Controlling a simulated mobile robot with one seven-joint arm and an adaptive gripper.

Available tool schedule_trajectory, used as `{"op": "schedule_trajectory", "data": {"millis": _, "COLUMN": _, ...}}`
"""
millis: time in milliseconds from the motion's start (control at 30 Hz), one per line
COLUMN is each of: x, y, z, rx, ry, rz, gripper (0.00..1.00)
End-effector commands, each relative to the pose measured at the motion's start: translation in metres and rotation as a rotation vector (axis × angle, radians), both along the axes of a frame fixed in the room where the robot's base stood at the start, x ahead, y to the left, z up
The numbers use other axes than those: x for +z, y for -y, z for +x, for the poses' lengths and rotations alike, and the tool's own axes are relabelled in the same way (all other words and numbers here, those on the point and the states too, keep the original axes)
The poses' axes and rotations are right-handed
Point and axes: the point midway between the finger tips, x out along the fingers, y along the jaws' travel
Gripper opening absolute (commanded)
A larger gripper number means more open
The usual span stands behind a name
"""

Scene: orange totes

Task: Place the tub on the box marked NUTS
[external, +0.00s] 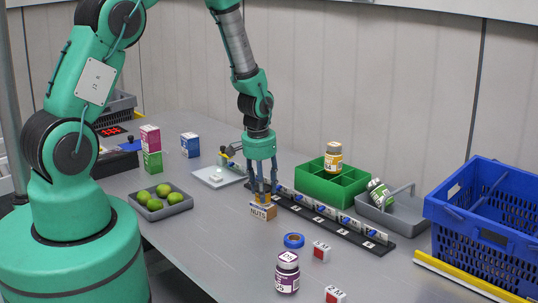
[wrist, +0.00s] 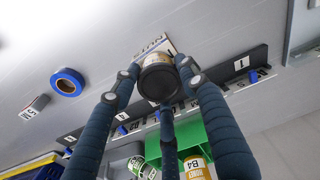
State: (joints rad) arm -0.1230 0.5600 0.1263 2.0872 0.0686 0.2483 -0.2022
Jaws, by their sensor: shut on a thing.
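The box marked NUTS (external: 263,212) is a small tan and white carton standing on the grey table in the external view. Its white lettered side (wrist: 158,43) also shows in the wrist view. The tub (wrist: 157,78) has a dark round end and a pale label. My gripper (external: 264,192) points down over the box. In the wrist view its fingers (wrist: 160,76) are shut around the tub. The tub is directly above the box or touching it; I cannot tell if there is a gap. The fingers mostly hide the tub in the external view.
A black numbered strip (external: 376,241) runs right behind the box. A green divided crate (external: 316,184) with a jar stands behind it. Blue tape (external: 294,240), a purple-labelled jar (external: 287,272) and small marked blocks stand in front. A blue basket (external: 492,227) is right.

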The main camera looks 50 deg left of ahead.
Motion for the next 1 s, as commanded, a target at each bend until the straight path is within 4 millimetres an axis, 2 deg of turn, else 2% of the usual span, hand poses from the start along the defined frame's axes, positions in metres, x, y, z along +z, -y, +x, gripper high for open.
{"op": "schedule_trajectory", "data": {"millis": 367, "x": -0.0031, "y": -0.0001, "z": 0.0007, "rx": 0.0, "ry": 0.001, "rz": 0.0, "gripper": 0.14}}
{"op": "schedule_trajectory", "data": {"millis": 400, "x": -0.0022, "y": -0.0001, "z": 0.0006, "rx": 0.0, "ry": 0.001, "rz": 0.0, "gripper": 0.51}}
{"op": "schedule_trajectory", "data": {"millis": 467, "x": -0.0021, "y": 0.0, "z": 0.0005, "rx": 0.0, "ry": 0.001, "rz": 0.0, "gripper": 0.62}}
{"op": "schedule_trajectory", "data": {"millis": 1000, "x": 0.0042, "y": 0.0001, "z": 0.0001, "rx": 0.0, "ry": 0.001, "rz": 0.0, "gripper": 0.62}}
